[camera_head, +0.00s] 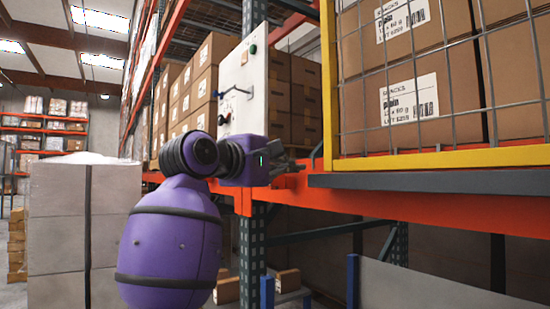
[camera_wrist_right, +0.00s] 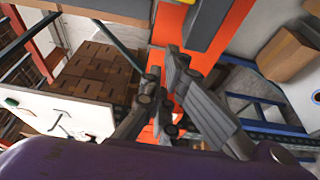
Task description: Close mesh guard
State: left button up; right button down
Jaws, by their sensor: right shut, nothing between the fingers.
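The mesh guard (camera_head: 440,158) is a yellow frame with grey wire mesh at the right of the head view, in front of stacked cartons. Its lower rail runs above a dark ledge, and its right part is cut off by the picture edge. I cannot tell how far it stands open. My right gripper (camera_head: 292,167) is just left of the guard's lower left corner, near the orange rack beam. In the right wrist view its fingers (camera_wrist_right: 165,102) are shut and empty, with the orange beam beyond them. My left gripper is not in view.
A white control panel (camera_head: 242,85) with a lever and a green button stands on the rack upright behind my right wrist. The orange beam (camera_head: 420,208) crosses below the guard. Cartons (camera_head: 295,95) fill the shelf behind. A wrapped grey stack (camera_head: 70,230) stands at left.

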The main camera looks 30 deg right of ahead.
jog(key=s+d+p, duration=0.1)
jog(key=s+d, duration=0.1)
jog(key=d, duration=0.1)
jog(key=shift+s+p, duration=0.35)
jog(key=shift+s, duration=0.05)
